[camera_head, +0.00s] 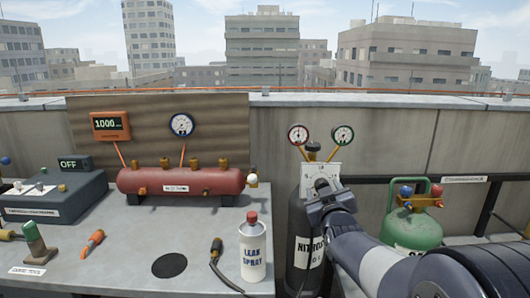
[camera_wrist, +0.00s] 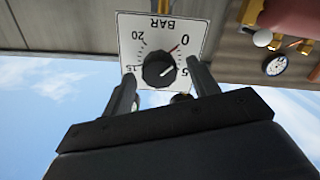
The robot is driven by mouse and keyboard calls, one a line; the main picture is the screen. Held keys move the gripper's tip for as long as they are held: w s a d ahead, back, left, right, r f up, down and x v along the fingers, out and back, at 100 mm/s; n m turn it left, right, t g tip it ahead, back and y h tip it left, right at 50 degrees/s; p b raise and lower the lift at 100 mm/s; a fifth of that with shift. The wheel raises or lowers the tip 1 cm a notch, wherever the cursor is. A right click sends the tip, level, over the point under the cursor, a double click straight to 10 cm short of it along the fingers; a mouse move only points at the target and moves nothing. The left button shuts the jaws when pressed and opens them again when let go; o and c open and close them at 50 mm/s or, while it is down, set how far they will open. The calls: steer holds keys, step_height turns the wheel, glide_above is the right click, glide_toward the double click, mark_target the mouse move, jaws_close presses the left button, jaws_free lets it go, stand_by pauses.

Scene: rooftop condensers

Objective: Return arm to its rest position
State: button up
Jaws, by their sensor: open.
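My gripper (camera_head: 322,192) is in front of the white regulator plate (camera_head: 334,172) on the dark nitrogen cylinder (camera_head: 301,225). In the wrist view, the plate is upside down, with a BAR scale (camera_wrist: 185,25) and a round black knob (camera_wrist: 159,70). My gripper's two fingers (camera_wrist: 163,86) stand apart, one on each side of the knob in that view. I cannot tell whether they touch it.
Two gauges (camera_head: 320,134) top the cylinder. A green tank (camera_head: 412,230) stands right, behind my arm. The workbench (camera_head: 195,240) at left holds a leak spray bottle (camera_head: 252,250), a red manifold (camera_head: 180,180) and a grey box reading OFF (camera_head: 55,197). A parapet (camera_head: 400,135) runs behind.

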steer(key=m+p, duration=0.4)
steer(key=m, duration=0.1)
steer(key=shift+s+m+p, duration=0.3)
steer(key=shift+s+p, duration=0.1)
steer(key=shift+r, duration=0.15)
